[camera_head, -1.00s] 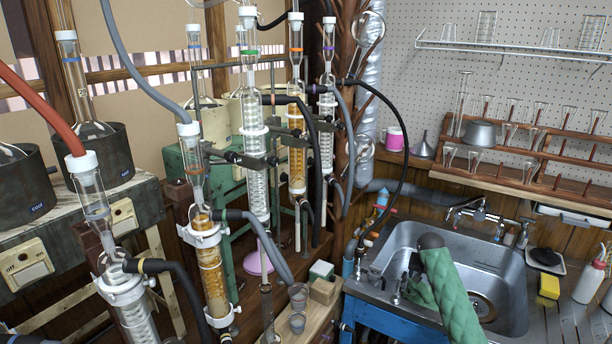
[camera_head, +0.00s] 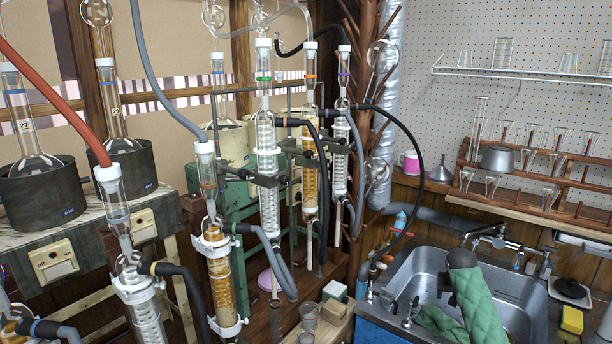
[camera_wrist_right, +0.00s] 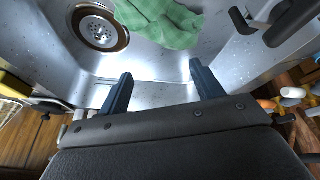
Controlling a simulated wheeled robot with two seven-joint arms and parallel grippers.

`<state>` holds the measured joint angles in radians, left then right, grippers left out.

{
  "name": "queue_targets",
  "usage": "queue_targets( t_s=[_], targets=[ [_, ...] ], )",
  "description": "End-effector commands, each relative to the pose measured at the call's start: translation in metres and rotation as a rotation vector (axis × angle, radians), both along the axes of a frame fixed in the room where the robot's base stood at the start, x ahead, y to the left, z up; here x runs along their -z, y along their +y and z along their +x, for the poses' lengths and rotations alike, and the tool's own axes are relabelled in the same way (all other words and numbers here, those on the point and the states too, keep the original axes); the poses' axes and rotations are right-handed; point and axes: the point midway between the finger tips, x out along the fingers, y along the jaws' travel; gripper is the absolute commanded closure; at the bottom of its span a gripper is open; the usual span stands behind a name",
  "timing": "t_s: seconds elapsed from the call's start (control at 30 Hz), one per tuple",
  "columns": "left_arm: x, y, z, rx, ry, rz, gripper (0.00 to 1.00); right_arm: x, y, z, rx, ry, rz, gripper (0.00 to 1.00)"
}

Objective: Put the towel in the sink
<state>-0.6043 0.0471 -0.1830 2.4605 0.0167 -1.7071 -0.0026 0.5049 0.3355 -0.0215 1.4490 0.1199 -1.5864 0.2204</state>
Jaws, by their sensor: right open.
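A crumpled green towel (camera_head: 437,321) lies in the left part of the metal sink (camera_head: 527,297) in the head view. In the right wrist view the towel (camera_wrist_right: 160,22) lies on the sink floor beside the round drain (camera_wrist_right: 98,30). My right gripper (camera_wrist_right: 156,82) is open and empty, its two dark fingers apart over the bare metal of the sink. The towel is beyond the fingertips and not between them. In the head view my green quilted right arm (camera_head: 482,305) reaches over the sink and hides part of it. My left gripper is not in view.
The tap (camera_head: 490,238) stands behind the sink. A yellow sponge (camera_head: 572,320) is on its right side. Tall glass columns and hoses crowd the left, with cups (camera_head: 308,315) on a wooden box. A wooden glassware rack (camera_head: 540,180) is at the back right.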

Motion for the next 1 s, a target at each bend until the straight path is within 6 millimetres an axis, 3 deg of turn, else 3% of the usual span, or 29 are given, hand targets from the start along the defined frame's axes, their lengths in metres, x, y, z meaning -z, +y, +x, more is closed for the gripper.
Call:
queue_targets(
  t_s=[0.27,0.47,0.7,1.0],
  targets=[
    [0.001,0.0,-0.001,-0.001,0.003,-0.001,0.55,-0.075,0.042,-0.006,-0.125,-0.097,-0.065,0.34],
    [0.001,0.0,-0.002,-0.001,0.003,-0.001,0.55,-0.107,0.102,-0.047,-0.252,-0.161,-0.114,0.34],
    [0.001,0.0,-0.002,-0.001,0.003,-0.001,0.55,-0.097,0.176,-0.134,-0.384,-0.19,-0.128,0.34],
    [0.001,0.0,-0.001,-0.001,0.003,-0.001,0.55,-0.064,0.238,-0.247,-0.469,-0.179,-0.078,0.34]
  ],
)
